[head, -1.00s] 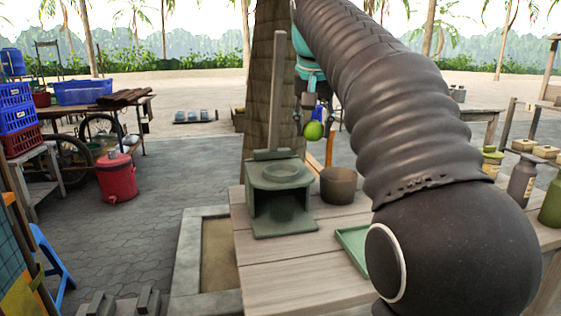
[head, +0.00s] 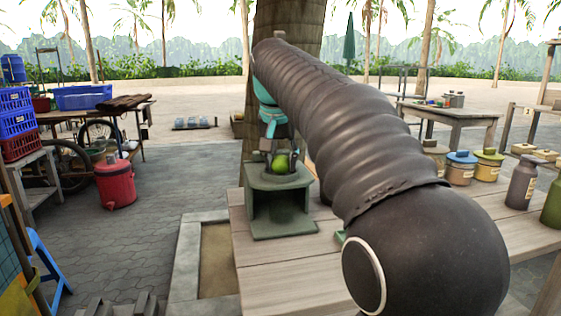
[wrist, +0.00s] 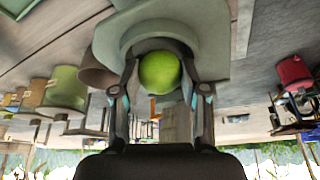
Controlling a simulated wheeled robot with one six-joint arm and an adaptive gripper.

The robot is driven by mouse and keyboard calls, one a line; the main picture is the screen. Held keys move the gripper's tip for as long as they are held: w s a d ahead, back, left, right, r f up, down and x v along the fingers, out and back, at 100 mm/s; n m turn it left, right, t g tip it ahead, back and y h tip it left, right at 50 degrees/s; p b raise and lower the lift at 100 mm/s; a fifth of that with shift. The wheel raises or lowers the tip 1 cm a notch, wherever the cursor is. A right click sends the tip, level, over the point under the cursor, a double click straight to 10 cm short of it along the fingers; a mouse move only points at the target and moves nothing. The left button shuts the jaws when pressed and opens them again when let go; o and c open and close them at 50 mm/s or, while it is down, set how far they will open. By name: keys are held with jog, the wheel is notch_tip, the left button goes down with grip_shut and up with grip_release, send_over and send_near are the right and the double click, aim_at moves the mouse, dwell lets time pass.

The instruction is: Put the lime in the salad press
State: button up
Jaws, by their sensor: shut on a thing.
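The lime (head: 282,164) is bright green and held between the fingers of my gripper (head: 281,161). It is just above the round seat on top of the salad press (head: 262,218), a grey-green stand with an open front. In the wrist view the lime (wrist: 160,72) sits between both fingertips of my gripper (wrist: 160,80), with the press's curved rim (wrist: 125,38) close behind it. I cannot tell whether the lime touches the seat. The press's upright wooden handle is mostly hidden behind my arm.
The press stands at the left of a plank table (head: 285,270). A brown pot (wrist: 93,70) is beside the press in the wrist view, hidden by my arm in the head view. Jars (head: 460,167) stand to the right. A red cooler (head: 115,182) is on the ground at left.

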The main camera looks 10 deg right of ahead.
jog(key=o, duration=1.2)
jog(key=shift+f, duration=0.1)
jog(key=shift+o, duration=0.2)
jog(key=shift+s+r, duration=0.15)
jog(key=shift+r, duration=0.5)
jog(key=p+v, duration=0.2)
jog(key=v, duration=0.9)
